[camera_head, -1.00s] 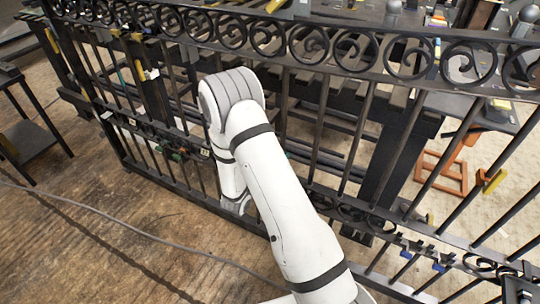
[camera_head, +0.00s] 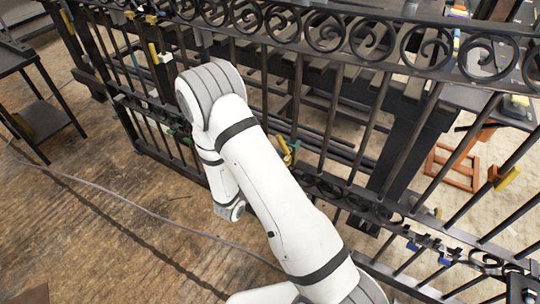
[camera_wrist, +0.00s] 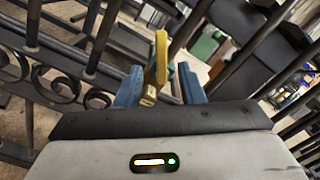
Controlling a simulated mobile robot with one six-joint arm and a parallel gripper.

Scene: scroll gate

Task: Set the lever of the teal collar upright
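In the wrist view, my gripper (camera_wrist: 160,88) is open, with its two blue fingertips apart. A yellow lever (camera_wrist: 161,58) with a brass-coloured end stands between the fingertips, with gaps on both sides. A small teal part (camera_wrist: 171,74), likely the teal collar, shows just behind the lever and is mostly hidden. In the head view, a yellow lever (camera_head: 283,146) sticks out at a slant from a gate bar just right of my white arm, with a teal bit (camera_head: 295,147) beside it. My gripper is hidden behind my arm in the head view.
The black scroll gate (camera_head: 340,100) spans the view, with close upright bars. Other yellow levers sit at left (camera_head: 153,52) and right (camera_head: 508,178). Blue collars (camera_head: 420,245) show low at right. A dark side table (camera_head: 38,105) stands left. The wooden floor is mostly open, crossed by a cable.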

